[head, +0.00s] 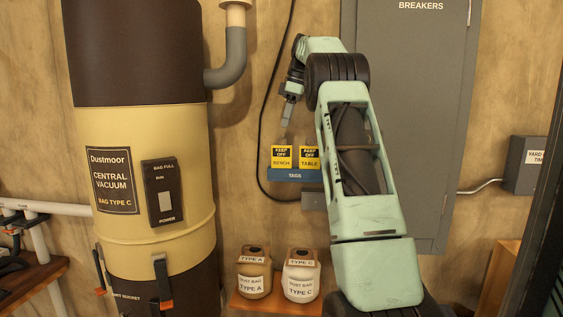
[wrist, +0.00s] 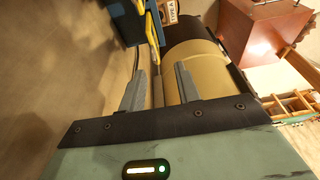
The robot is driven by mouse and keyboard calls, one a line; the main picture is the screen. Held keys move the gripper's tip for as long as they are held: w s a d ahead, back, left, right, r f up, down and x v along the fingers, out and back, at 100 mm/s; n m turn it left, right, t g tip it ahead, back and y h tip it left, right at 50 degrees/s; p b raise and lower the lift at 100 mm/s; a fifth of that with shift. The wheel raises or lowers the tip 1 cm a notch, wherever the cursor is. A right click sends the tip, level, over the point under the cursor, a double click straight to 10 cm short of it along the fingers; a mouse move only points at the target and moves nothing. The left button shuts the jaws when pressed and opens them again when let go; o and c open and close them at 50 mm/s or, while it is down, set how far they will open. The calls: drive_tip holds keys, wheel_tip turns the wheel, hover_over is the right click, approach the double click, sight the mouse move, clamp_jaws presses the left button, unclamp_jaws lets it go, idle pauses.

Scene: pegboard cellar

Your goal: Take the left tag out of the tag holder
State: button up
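The blue tag holder (head: 295,175) is on the wooden wall and holds two yellow-and-black tags side by side. The left tag (head: 281,158) reads "KEEP OFF BENCH" and the right tag (head: 309,158) reads "KEEP OFF TABLE". My gripper (head: 286,122) points down just above the left tag, apart from it. In the wrist view my gripper (wrist: 160,80) has its two fingers spread with nothing held between them. Yellow and blue edges show beyond the fingertips there; I cannot tell which tag is which.
A grey breaker cabinet (head: 420,60) stands behind my arm on the right. A tan and brown central vacuum (head: 120,235) stands at left. Two dust bag canisters, type A (head: 254,280) and type C (head: 301,281), sit below the holder. A black cable (head: 265,120) hangs left of the tags.

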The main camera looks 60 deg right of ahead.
hover_over(280, 152)
drive_tip(key=s, duration=0.1)
wheel_tip(280, 152, down, 6)
drive_tip(key=shift+d+p+x, duration=0.15)
drive_tip(key=shift+p+x, duration=0.45)
drive_tip(key=shift+x, duration=0.3)
drive_tip(key=shift+d+p+x, duration=0.2)
drive_tip(key=shift+p+x, duration=0.45)
drive_tip(key=shift+x, duration=0.25)
drive_tip(key=shift+d+p+x, duration=0.15)
drive_tip(key=shift+p+x, duration=0.45)
drive_tip(key=shift+x, duration=0.25)
drive_tip(key=shift+f, duration=0.1)
clamp_jaws()
